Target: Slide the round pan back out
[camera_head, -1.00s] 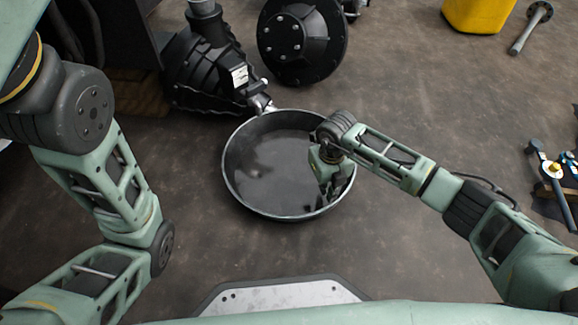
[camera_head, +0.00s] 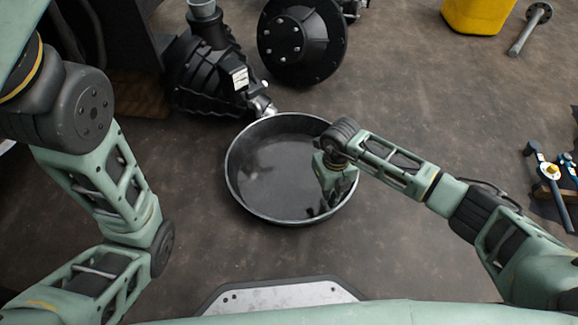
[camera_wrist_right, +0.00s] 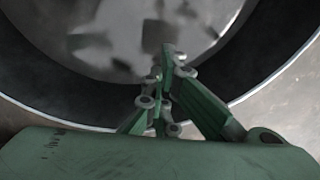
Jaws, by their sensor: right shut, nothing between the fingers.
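The round pan (camera_head: 268,182) is a wide, shallow black pan with a pale rim, lying on the floor in the middle of the head view. It also fills much of the right wrist view (camera_wrist_right: 70,92), with its dark wall and shiny bottom. My right gripper (camera_head: 336,198) reaches down inside the pan near its right wall. Its green fingers (camera_wrist_right: 165,62) are closed together and hold nothing. Whether the fingertips touch the pan wall is not clear. My left arm is at the left, with its gripper outside the view.
A black ribbed housing (camera_head: 205,75) with a metal shaft end stands at the pan's far-left rim. A black round hub (camera_head: 300,42) lies behind the pan. A yellow container (camera_head: 478,12) and tools (camera_head: 552,185) are at the right. Floor on the pan's near side is clear.

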